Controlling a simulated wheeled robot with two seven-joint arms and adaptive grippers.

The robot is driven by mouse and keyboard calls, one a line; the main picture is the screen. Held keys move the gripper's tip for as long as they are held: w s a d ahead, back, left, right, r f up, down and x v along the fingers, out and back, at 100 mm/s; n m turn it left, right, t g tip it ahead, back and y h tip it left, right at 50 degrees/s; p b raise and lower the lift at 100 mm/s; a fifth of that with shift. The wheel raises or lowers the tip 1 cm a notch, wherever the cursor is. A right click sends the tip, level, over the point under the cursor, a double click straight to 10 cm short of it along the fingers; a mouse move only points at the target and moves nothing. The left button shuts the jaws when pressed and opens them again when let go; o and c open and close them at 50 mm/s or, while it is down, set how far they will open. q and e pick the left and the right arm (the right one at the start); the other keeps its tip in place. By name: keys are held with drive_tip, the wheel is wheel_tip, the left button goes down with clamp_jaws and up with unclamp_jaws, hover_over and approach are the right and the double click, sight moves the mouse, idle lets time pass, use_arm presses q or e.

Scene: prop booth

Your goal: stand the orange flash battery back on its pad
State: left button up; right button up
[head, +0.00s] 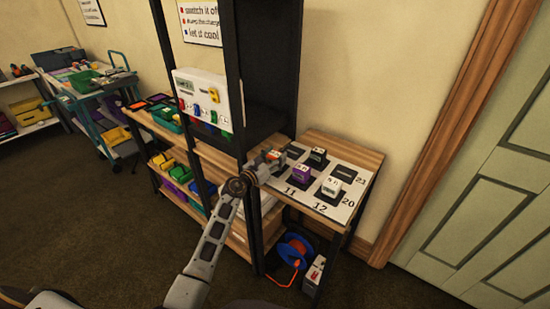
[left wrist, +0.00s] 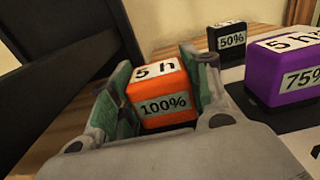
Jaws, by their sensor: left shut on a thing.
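The orange flash battery (left wrist: 158,92), labelled "5 h" and "100%", sits between the two green-lined fingers of my left gripper (left wrist: 160,78), which is shut on it. It looks about upright in the left wrist view. In the head view my left gripper (head: 262,166) is at the left edge of the white numbered mat (head: 320,203), and the orange battery (head: 271,155) is small and partly hidden there. I cannot tell whether its underside touches anything. Two bare dark pads show on the mat, one at the back left (head: 294,152) and one at the right (head: 343,174). My right gripper is not in view.
The black shelf post (head: 250,210) rises just left of the table (head: 345,150). A charger panel (head: 200,97) hangs at the left.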

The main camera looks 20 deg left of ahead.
use_arm(q)
drive_tip(key=shift+f, duration=0.2)
drive_tip(key=o, duration=1.1)
drive_tip(key=shift+o, duration=1.3)
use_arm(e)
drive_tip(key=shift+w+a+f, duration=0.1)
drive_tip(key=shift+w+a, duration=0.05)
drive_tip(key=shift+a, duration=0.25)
